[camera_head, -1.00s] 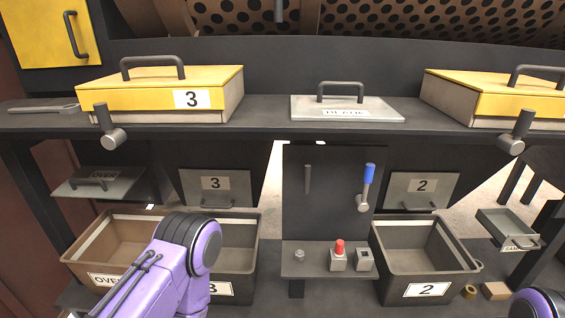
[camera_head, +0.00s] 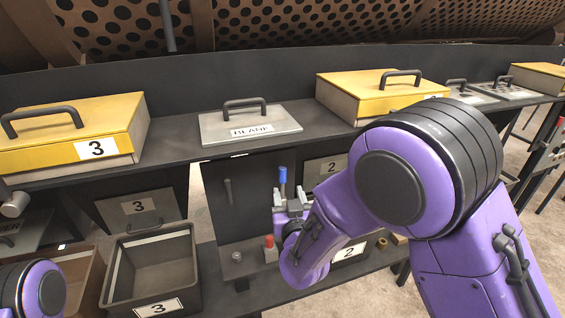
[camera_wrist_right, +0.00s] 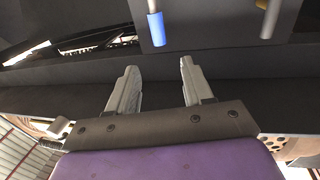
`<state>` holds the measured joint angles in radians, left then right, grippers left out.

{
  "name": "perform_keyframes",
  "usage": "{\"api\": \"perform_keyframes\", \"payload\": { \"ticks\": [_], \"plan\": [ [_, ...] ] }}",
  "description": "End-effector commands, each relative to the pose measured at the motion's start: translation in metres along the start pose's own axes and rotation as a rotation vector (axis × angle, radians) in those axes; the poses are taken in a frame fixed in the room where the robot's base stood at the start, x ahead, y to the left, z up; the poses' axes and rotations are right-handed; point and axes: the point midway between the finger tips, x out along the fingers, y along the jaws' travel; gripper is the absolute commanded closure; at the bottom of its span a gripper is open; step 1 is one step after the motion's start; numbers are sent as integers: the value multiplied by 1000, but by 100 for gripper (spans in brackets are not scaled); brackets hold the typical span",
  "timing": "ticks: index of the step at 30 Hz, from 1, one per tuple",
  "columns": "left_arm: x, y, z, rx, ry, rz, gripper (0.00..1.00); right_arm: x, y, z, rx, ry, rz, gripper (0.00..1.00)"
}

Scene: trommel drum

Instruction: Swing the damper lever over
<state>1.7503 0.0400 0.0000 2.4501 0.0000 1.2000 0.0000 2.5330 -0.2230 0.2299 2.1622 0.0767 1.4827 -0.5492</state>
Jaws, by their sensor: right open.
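A lever with a blue grip (camera_head: 283,174) stands upright on the dark panel (camera_head: 216,175) below the shelf. The blue grip also shows in the right wrist view (camera_wrist_right: 156,28), hanging from the top in that turned view. My right gripper (camera_head: 292,198) is open and empty in front of the panel, close to the blue-gripped lever. In the right wrist view its two fingers (camera_wrist_right: 160,75) point toward the panel, with the blue grip apart from and beyond the fingertips. The lever's lower part is hidden behind my gripper.
A red button (camera_head: 269,243) and a small knob (camera_head: 236,257) sit on the ledge below the panel. A blank lid (camera_head: 285,128) and yellow boxes (camera_head: 131,125) stand on the shelf above. Bin 3 (camera_head: 192,290) is left of the panel.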

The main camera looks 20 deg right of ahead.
Motion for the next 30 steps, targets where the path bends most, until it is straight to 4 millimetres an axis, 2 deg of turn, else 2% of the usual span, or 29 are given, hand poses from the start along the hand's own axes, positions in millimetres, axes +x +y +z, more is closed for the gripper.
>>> {"api": "perform_keyframes", "payload": {
  "ticks": [4, 12, 15, 19, 26, 30],
  "plan": [
    [-7, -1, -3, 0, 0, 0, 57, 21, -1, -4, 0, 5, -1, 49],
    [-25, -2, -10, 0, 0, 0, 57, 81, 0, -4, 1, 4, 0, 49],
    [-28, -3, -12, 0, 0, 0, 57, 95, -1, -3, 0, 3, -1, 49],
    [-29, -3, -12, 0, 0, 0, 57, 103, 0, -1, -1, 2, -1, 49],
    [-29, -3, -12, 0, 0, 0, 57, 104, 0, 0, -1, 2, -1, 49],
    [-29, -3, -12, 0, 0, 0, 57, 104, 0, 0, -1, 2, -1, 95]
  ]
}}
